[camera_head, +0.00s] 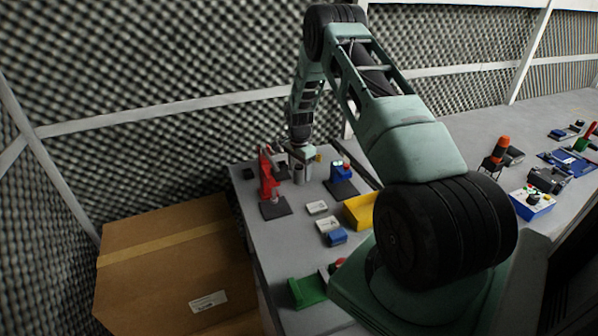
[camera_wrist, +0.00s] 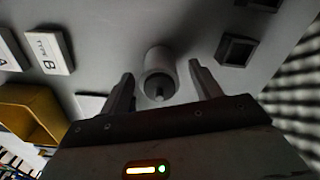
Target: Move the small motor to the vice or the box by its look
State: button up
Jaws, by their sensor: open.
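The small motor (camera_wrist: 160,62) is a pale grey cylinder with a short dark shaft end facing the wrist camera. My gripper (camera_wrist: 161,80) is open, with one finger on each side of the motor and visible gaps between. In the head view my gripper (camera_head: 300,153) is low over the far end of the bench, and a grey cylinder (camera_head: 299,174) shows just below it. A red upright device (camera_head: 268,180) stands left of it and a blue device (camera_head: 343,177) on a dark base right of it; I cannot tell which is the vice. A yellow open box (camera_head: 362,211) stands nearer.
A green block (camera_head: 307,291) and small blue box (camera_head: 336,237) are nearer. A large cardboard box (camera_head: 175,265) stands left of the bench. Foam walls close the back.

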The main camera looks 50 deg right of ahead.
jog(key=shift+f, duration=1.05)
grip_shut()
jog(key=shift+r, duration=0.1)
